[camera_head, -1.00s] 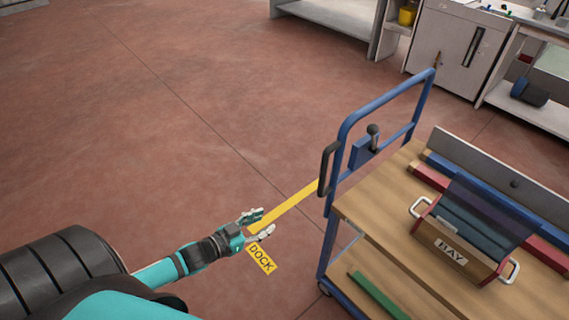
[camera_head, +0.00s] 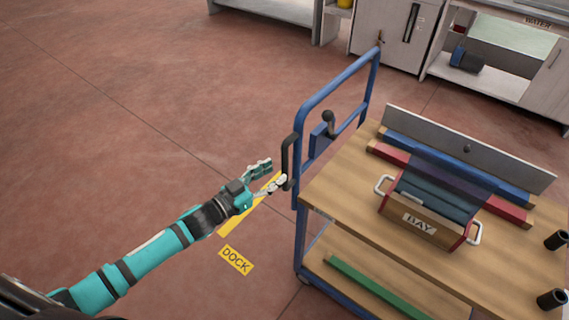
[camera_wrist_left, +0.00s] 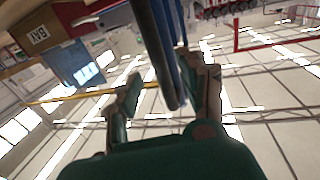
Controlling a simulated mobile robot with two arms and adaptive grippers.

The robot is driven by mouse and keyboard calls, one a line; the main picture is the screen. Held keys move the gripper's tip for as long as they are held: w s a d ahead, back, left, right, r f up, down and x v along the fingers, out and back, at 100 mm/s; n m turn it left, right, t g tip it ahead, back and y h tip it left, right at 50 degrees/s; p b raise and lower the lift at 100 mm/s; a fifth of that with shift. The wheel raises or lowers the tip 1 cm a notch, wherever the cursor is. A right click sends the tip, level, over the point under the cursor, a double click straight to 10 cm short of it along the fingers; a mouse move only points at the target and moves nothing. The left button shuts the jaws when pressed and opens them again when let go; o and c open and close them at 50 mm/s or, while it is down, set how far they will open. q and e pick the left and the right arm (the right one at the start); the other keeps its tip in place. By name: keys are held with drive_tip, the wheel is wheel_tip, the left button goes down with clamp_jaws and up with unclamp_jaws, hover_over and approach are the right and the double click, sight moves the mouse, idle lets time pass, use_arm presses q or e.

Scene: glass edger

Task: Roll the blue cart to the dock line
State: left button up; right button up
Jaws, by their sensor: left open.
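The blue cart (camera_head: 306,225) stands at the right of the head view, with wooden shelves and an upright blue push frame. A dark loop handle (camera_head: 286,163) is on the frame's left side. My left gripper (camera_head: 271,175) is open just left of this handle. In the left wrist view the dark handle (camera_wrist_left: 158,45) runs between the spread fingers of the left gripper (camera_wrist_left: 168,82); I cannot tell whether they touch it. The yellow dock line (camera_head: 233,219) lies on the floor, partly hidden behind the gripper, with a DOCK label (camera_head: 236,260) nearby. My right gripper is out of view.
The cart carries a box marked BAY (camera_head: 420,224), blue and red bars, a grey panel (camera_head: 465,145) and dark cylinders (camera_head: 552,299). A lever with a round knob (camera_head: 328,123) stands on the frame. Cabinets (camera_head: 385,35) line the back. Floor at left is clear.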

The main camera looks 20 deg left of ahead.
sight(286, 167)
use_arm(q)
drive_tip(key=shift+x, duration=2.4)
clamp_jaws()
drive_tip(key=shift+w+d+f, duration=0.1)
drive_tip(key=shift+w+f, duration=0.05)
drive_tip(key=shift+f, duration=0.1)
